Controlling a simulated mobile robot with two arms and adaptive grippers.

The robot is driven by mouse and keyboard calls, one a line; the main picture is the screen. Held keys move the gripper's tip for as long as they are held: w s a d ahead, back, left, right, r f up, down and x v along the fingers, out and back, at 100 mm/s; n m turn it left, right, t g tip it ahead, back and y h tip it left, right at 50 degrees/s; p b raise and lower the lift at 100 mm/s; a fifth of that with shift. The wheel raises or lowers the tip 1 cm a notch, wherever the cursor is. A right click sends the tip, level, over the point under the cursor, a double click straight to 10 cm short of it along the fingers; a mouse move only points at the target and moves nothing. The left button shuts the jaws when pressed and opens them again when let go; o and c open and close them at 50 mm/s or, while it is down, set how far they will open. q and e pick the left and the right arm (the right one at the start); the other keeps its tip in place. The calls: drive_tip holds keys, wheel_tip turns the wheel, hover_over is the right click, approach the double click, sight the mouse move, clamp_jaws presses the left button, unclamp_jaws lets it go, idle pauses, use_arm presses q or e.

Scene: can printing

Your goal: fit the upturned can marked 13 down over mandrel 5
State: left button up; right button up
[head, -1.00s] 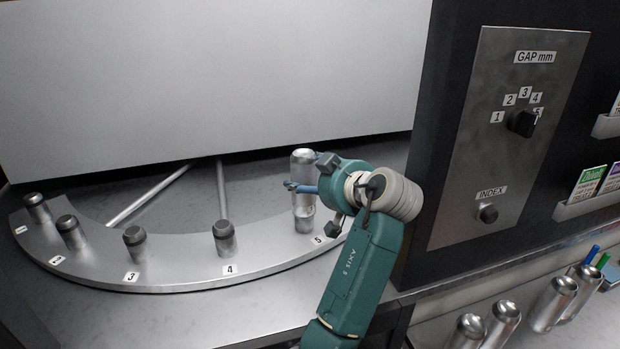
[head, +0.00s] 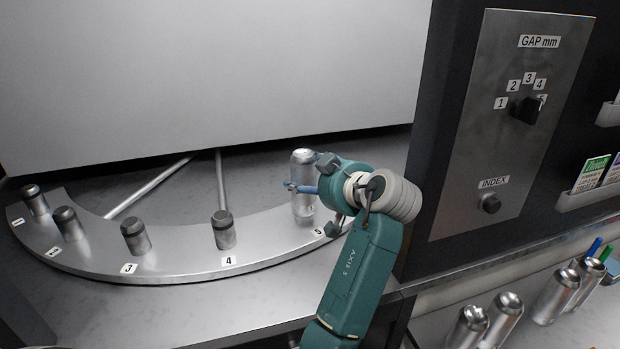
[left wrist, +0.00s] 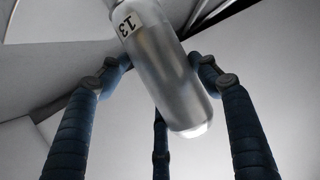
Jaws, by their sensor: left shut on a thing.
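The can marked 13 (head: 303,164) is bare silver metal and stands upright at the right end of the curved plate, in line with mandrel 5. Mandrel 5's dark top does not show; I cannot tell how far down the can sits. The label 5 (head: 318,232) is beside its foot. My left gripper (head: 302,188) is shut around the can from the right, its blue fingers across the can's middle. In the left wrist view the can (left wrist: 165,75) shows its label 13, upside down, between the dark blue fingers. My right gripper is not in view.
Mandrels 4 (head: 224,232) and 3 (head: 136,238) and two more stand bare along the curved plate (head: 180,252). A large pale panel (head: 210,80) is behind. The control panel (head: 505,125) is at right. Several silver cans (head: 555,296) stand at lower right.

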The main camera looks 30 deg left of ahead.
sight(310, 153)
use_arm(q)
drive_tip(key=shift+f+b, duration=0.8)
drive_tip(key=shift+f, duration=0.45)
drive_tip(key=o, duration=0.8)
drive_tip(key=shift+r, duration=0.15)
wheel_tip(310, 153, up, 10)
drive_tip(key=shift+f, duration=0.15)
